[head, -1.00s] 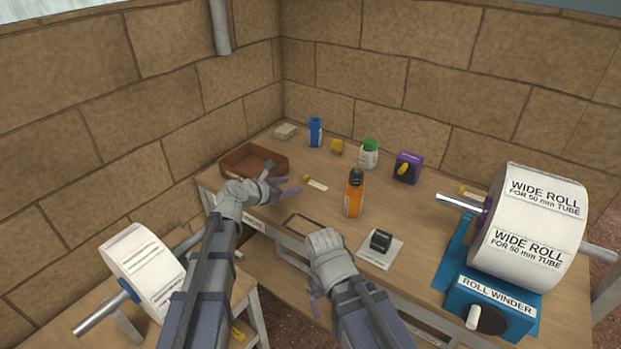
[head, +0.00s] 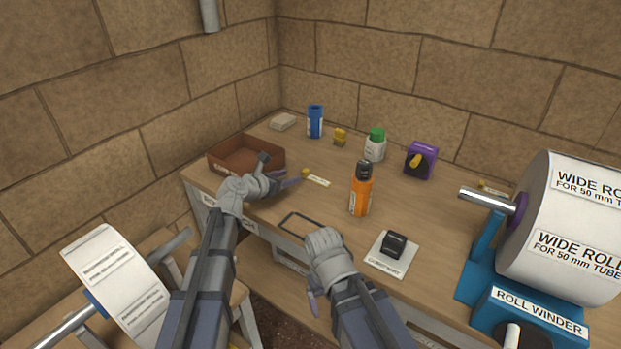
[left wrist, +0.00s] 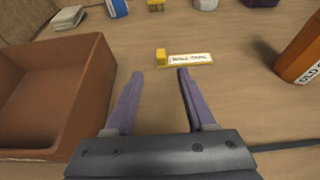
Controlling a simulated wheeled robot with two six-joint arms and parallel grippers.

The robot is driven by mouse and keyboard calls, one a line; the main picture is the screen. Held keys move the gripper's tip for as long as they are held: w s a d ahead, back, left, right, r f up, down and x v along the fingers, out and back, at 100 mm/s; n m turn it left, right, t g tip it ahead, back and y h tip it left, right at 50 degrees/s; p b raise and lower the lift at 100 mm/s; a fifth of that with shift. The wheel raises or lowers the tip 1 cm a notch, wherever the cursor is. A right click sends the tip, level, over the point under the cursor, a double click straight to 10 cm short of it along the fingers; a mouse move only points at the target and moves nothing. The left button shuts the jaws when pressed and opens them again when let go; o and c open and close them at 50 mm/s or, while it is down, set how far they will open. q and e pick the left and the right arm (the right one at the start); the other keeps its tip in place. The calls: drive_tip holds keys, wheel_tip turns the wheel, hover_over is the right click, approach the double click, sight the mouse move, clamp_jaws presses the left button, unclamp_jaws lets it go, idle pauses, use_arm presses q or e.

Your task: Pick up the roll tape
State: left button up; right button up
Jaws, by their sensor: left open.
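No thing in view can be told for certain as the roll tape. A small label (left wrist: 190,60) with blurred print lies on the bench, with a small yellow block (left wrist: 161,56) at its left end; the label also shows in the head view (head: 318,180). A purple box with a yellow part (head: 421,160) stands farther back, and a small yellow item (head: 340,137) sits behind the label. My left gripper (left wrist: 158,76) is open and empty, its fingers pointing toward the yellow block and label, just short of them. My right gripper (head: 313,300) hangs at the bench's front edge; its jaws are mostly hidden.
A brown tray (head: 240,172) stands left of my left gripper. An orange bottle (head: 361,193) stands right of the label. A black item (head: 395,244) sits on a white card. A blue roll winder (head: 530,312) with a wide roll fills the right. Bare bench lies around the label.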

sight(303, 172)
use_arm(q)
drive_tip(key=b+x, duration=0.1)
drive_tip(key=x, duration=0.1)
drive_tip(key=shift+w+d+f, duration=0.1)
drive_tip(key=shift+w+f, duration=0.1)
drive_tip(key=shift+w, duration=0.05)
drive_tip(key=shift+b+x, duration=0.9)
drive_tip(key=shift+x, duration=1.7)
drive_tip(key=shift+s+d+r, duration=0.1)
drive_tip(key=shift+d+r, duration=0.05)
drive_tip(key=shift+r, duration=0.05)
drive_tip(key=shift+c, duration=0.2)
clamp_jaws()
